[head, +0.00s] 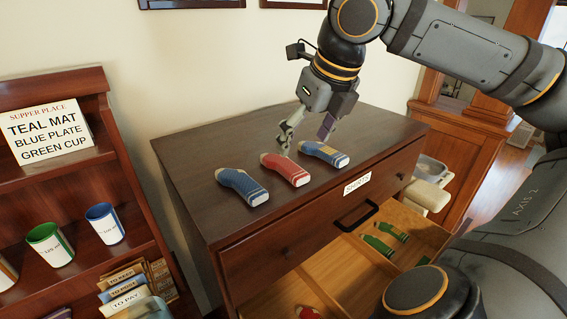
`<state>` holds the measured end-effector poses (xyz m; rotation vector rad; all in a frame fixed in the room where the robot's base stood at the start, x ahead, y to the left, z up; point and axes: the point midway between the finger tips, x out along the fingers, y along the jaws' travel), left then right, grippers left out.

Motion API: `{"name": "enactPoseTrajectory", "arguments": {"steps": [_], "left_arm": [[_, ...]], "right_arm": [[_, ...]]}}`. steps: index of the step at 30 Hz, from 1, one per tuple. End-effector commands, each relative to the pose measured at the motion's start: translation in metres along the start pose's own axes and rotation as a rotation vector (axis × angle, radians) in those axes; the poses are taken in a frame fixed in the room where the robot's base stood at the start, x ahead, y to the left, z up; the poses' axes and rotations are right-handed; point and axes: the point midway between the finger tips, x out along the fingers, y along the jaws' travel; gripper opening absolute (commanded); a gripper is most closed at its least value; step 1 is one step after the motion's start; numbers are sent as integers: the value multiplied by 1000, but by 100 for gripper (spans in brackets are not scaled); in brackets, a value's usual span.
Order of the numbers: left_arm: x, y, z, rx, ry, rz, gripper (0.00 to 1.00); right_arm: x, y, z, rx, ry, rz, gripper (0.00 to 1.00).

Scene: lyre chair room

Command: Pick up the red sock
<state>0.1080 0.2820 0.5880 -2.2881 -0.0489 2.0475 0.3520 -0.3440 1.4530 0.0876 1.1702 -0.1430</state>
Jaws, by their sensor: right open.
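The red sock (287,169) lies on the dark wood dresser top (213,148), between a dark blue sock (242,186) on its left and a blue sock with a yellowish band (324,153) on its right. My right gripper (306,143) is open and points down over the dresser top. In the picture its left finger overlaps the far end of the red sock; I cannot tell whether they touch. Its other finger shows above the blue sock on the right. My left gripper is not in view.
Below the top, a drawer labelled SHIRTS (357,184) is shut and a lower drawer (336,269) stands open with green socks (384,240) and a red item (307,312). A shelf (84,178) at left holds cups and a sign. The dresser top's back is clear.

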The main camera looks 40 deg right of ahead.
Motion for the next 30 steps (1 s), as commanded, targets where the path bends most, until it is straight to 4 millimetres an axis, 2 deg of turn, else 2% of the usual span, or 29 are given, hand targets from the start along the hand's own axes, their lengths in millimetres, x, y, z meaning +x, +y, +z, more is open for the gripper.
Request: {"name": "enactPoseTrajectory", "arguments": {"steps": [3,6,8,11,13,16,19,21,25,29,30], "left_arm": [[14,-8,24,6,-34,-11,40],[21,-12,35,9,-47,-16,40],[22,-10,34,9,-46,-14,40],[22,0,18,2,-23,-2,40],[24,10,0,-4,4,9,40],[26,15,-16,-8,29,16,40],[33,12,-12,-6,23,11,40],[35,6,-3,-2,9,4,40],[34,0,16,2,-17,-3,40],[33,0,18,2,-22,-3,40],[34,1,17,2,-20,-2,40]], "right_arm": [[26,1,-2,-1,3,4,77],[43,1,-1,0,3,4,77],[47,1,0,0,1,3,77],[47,0,1,1,1,2,77],[54,0,2,0,3,2,77],[72,0,7,0,5,3,77],[90,0,8,0,2,3,77],[96,0,9,0,2,4,77],[98,0,10,1,0,2,77],[98,0,10,1,0,2,77],[98,0,10,1,0,2,72]]}}
